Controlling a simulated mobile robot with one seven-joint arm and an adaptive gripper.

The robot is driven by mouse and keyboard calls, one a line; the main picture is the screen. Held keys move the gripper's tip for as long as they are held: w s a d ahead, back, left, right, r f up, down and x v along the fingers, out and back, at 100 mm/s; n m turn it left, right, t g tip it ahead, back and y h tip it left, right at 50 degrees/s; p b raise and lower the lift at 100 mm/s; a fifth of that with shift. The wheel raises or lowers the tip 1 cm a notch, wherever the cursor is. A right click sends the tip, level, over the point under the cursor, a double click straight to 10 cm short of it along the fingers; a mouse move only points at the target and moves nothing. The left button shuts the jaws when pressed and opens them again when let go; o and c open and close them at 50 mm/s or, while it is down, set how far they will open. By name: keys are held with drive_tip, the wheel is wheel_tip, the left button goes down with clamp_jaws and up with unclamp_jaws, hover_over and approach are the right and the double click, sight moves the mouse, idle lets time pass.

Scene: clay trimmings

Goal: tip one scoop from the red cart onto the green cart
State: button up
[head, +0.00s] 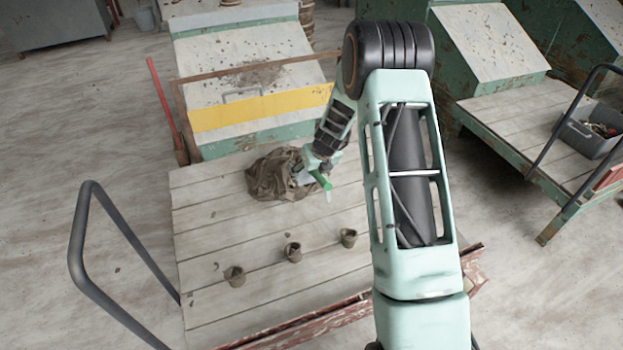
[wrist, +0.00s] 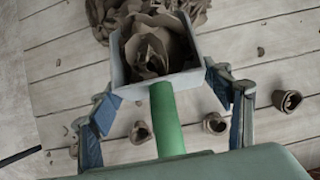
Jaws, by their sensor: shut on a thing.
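My gripper (head: 322,170) is shut on the green handle of a pale scoop (wrist: 118,65). It is over the red-edged cart (head: 205,225), beside a heap of brown clay trimmings (head: 266,178) on its planks. In the wrist view the scoop's pan holds curled brown trimmings (wrist: 158,48), with the heap (wrist: 97,18) just beyond it. Whether the scoop touches the heap cannot be told. The green-edged cart (head: 520,110) stands to the right, past my arm, with bare planks on its near part.
Three small brown pots (head: 235,276) (head: 293,252) (head: 348,238) stand in a row on the red-edged cart's near side, among scattered crumbs. Dark push handles rise from both carts. A grey bin (head: 592,132) sits on the green-edged cart. Sloped-top green cabinets stand behind.

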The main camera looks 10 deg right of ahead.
drive_tip(key=shift+r+t+y+b, duration=0.15)
drive_tip(key=shift+r+t+b, duration=0.65)
drive_tip(key=shift+r+b, duration=1.55)
drive_tip(key=shift+r+t+y+b, duration=0.15)
drive_tip(key=shift+r+t+b, duration=0.65)
drive_tip(key=shift+r+b, duration=1.5)
drive_tip(key=shift+f+b, duration=0.2)
drive_tip(key=shift+b, duration=0.7)
drive_tip(key=shift+r, duration=0.1)
